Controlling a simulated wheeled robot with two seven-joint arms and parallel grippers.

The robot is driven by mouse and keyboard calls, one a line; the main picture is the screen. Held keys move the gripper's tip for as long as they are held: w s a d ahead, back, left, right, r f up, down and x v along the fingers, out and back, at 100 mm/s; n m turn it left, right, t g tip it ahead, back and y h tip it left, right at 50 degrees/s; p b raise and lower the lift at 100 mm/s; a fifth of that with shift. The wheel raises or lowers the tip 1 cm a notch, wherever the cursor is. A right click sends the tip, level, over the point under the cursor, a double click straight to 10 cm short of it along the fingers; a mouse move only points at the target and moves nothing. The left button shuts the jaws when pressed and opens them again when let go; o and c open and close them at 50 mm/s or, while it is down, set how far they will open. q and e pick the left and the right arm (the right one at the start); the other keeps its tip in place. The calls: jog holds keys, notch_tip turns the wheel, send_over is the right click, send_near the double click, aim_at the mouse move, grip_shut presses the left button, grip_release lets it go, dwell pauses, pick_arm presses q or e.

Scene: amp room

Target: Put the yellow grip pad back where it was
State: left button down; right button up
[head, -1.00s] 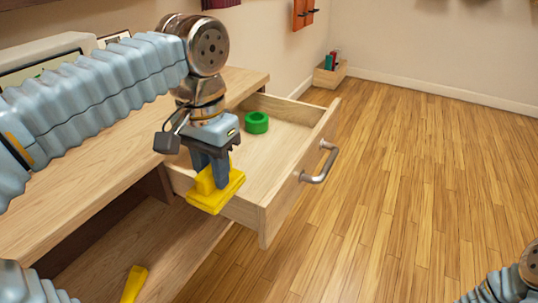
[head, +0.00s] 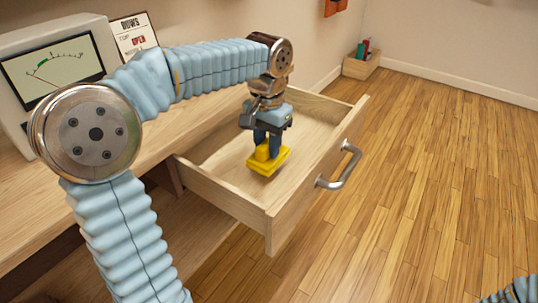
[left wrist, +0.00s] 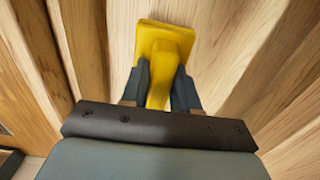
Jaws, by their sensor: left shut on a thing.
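The yellow grip pad (head: 268,159) has a flat plate with a raised handle. My left gripper (head: 264,143) is shut on its handle and holds it over the open drawer (head: 215,188), inside the drawer's walls as the head view shows it. I cannot tell whether the plate touches the drawer floor. In the left wrist view the grip pad (left wrist: 164,45) sits between the two dark fingers (left wrist: 160,88), with its plate beyond them. My right gripper is not in view; only a bit of my right arm shows at the bottom right corner.
The drawer's front panel has a metal handle (head: 341,168) facing the floor. A meter box (head: 60,72) and a sign (head: 134,34) stand on the desk (head: 160,130). A small wooden box (head: 361,66) sits by the far wall. The wooden floor at right is clear.

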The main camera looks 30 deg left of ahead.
pick_arm(q)
jog(key=shift+w+f, duration=0.2)
jog(key=shift+w+a+f, duration=0.1)
jog(key=shift+w+f, duration=0.05)
jog(key=shift+f, duration=0.8)
jog(key=shift+w+f, duration=0.15)
jog(key=shift+f, duration=0.8)
jog(key=shift+f+b, duration=0.1)
jog(key=shift+b, duration=0.2)
jog(key=c, duration=0.8)
grip_release()
jog(key=shift+c, duration=0.2)
jog(key=shift+r, duration=0.2)
notch_tip(320, 180, up, 12)
jog(key=shift+f+p, duration=0.1)
jog(key=shift+p, duration=1.05)
